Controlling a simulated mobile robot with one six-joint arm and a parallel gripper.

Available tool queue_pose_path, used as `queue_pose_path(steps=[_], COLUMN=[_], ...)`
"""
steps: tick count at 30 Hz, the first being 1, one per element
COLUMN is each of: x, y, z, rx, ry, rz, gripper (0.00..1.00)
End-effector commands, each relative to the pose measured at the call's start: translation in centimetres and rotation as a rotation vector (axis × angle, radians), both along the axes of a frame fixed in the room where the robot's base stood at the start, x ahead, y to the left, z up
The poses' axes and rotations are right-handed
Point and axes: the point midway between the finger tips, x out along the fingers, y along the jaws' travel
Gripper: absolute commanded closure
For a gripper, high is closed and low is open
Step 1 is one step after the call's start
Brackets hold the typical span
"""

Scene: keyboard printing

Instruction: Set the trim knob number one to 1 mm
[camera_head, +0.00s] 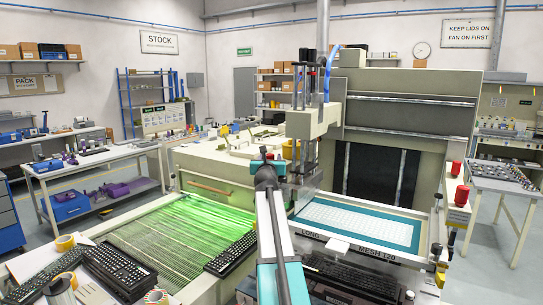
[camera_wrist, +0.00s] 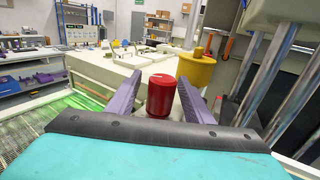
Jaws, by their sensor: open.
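A red cylindrical knob (camera_wrist: 160,99) with a short pale mark on its top stands upright in the wrist view. No number can be read on it, so I cannot tell from a label whether it is trim knob one. My gripper (camera_wrist: 159,65) is open, with one purple finger on each side of the red knob in the picture. Gaps show between the knob and both fingers. The knob's lower end is hidden behind my gripper's dark edge. In the head view my arm hides the fingertips.
A yellow cylinder (camera_wrist: 194,70) stands close behind the right finger. Metal posts (camera_wrist: 300,75) rise at the right. A pale machine housing (camera_wrist: 100,72) lies beyond the knob. In the head view, a printing screen (camera_head: 360,222) and a green-lit bed (camera_head: 170,245) flank my arm.

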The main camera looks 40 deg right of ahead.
Motion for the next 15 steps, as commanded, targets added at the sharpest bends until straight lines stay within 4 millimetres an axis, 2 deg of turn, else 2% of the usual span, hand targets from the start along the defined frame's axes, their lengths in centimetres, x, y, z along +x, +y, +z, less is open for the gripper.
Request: queue_pose_path(steps=[6,15], x=[1.2,1.6], y=[-1.3,-1.7], z=[0.1,0.0], rx=[0.001,0.000], ry=[0.001,0.000], rz=[0.000,0.001], gripper=[0.53,0.53])
